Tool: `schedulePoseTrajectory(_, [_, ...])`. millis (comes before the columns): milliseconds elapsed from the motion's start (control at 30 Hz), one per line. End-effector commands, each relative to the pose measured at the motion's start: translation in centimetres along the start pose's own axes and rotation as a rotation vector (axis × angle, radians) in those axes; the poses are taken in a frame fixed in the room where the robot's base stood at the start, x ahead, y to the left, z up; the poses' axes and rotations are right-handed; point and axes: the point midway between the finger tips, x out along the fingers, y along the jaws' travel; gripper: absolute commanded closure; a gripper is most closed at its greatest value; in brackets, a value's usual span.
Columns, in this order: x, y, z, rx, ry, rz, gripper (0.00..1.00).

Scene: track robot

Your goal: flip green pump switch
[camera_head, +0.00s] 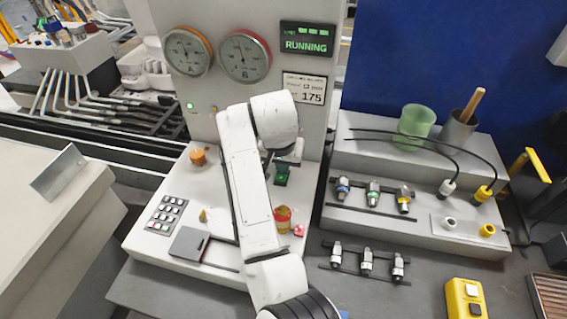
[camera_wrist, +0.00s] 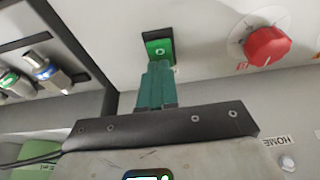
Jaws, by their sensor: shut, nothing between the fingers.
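The green pump switch (camera_wrist: 159,47) sits in a black frame on the pale panel, at the upper middle of the wrist view. A dark-framed green patch beside my arm in the head view (camera_head: 282,174) looks like the same switch. My gripper (camera_wrist: 158,66) has teal fingers, shut together and empty. Their tips point at the switch and overlap its lower edge in the wrist view. I cannot tell whether they touch it. My white arm hides much of the panel's middle in the head view.
A red knob (camera_wrist: 267,46) stands out to the right of the switch. The console also carries an orange button (camera_head: 198,156), a keypad (camera_head: 167,214) and a red-and-yellow part (camera_head: 283,219). Gauges and a RUNNING display (camera_head: 307,40) are behind. A connector rack (camera_head: 415,185) stands at the right.

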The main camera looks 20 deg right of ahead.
Motion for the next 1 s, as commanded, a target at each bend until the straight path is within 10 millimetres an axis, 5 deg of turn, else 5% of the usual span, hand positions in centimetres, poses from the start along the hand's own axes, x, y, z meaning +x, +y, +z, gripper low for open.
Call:
schedulePoseTrajectory(467, [-4.2, 0.7, -3.0, 0.003, 0.003, -0.002, 1.0])
schedulePoseTrajectory(800, [-10.8, 0.7, -4.1, 0.002, 0.002, -0.002, 1.0])
schedulePoseTrajectory(1000, [-12.7, 0.7, -4.5, 0.001, 0.001, -0.001, 1.0])
